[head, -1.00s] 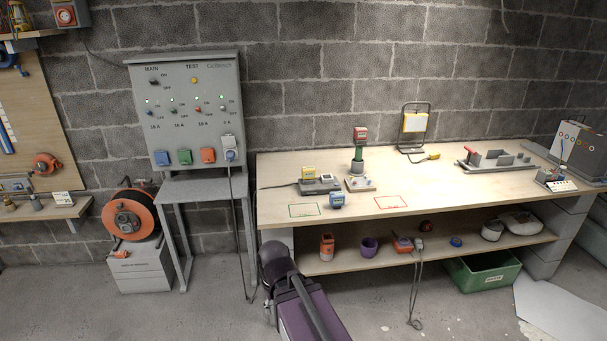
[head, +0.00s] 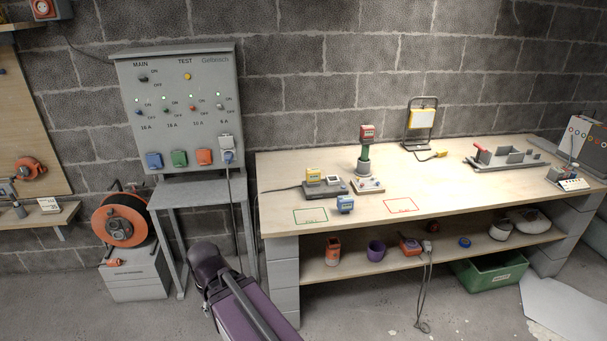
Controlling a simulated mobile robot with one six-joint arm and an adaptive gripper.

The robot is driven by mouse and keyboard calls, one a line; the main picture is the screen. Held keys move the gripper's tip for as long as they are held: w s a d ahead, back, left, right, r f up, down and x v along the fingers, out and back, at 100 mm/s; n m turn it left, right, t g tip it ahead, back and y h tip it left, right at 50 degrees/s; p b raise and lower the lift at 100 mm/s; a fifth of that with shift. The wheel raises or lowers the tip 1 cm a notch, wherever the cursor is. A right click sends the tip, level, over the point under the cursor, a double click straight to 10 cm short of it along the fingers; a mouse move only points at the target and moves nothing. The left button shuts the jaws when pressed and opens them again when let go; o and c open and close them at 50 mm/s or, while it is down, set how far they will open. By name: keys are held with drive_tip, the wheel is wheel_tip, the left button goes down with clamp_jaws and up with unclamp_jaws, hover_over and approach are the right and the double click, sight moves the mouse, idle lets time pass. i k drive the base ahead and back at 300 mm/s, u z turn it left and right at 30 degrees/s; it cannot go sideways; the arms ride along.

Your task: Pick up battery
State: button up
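Several battery-like blocks are on the workbench (head: 450,180); I cannot tell which one the task means. A small blue block (head: 345,204) stands near the front edge, between a green-outlined rectangle (head: 310,216) and a red-outlined one (head: 401,205). A yellow block (head: 313,175) sits on a dark charger-like base (head: 328,188). A red block (head: 367,132) is on top of an upright green-and-black tool handle (head: 364,158) on a grey base. My purple arm shows at the bottom, in front of the bench's left end. My gripper is not in view.
A grey switch panel (head: 185,110) on a stand and an orange cable reel (head: 124,221) are at left. A work lamp (head: 421,118) and a grey fixture (head: 507,158) stand farther back. The shelf below holds a purple cup (head: 376,251). A green crate (head: 490,272) is beneath.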

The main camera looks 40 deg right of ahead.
sight(313, 176)
drive_tip(key=z, duration=0.05)
drive_tip(key=i, duration=1.05)
drive_tip(key=z, duration=0.45)
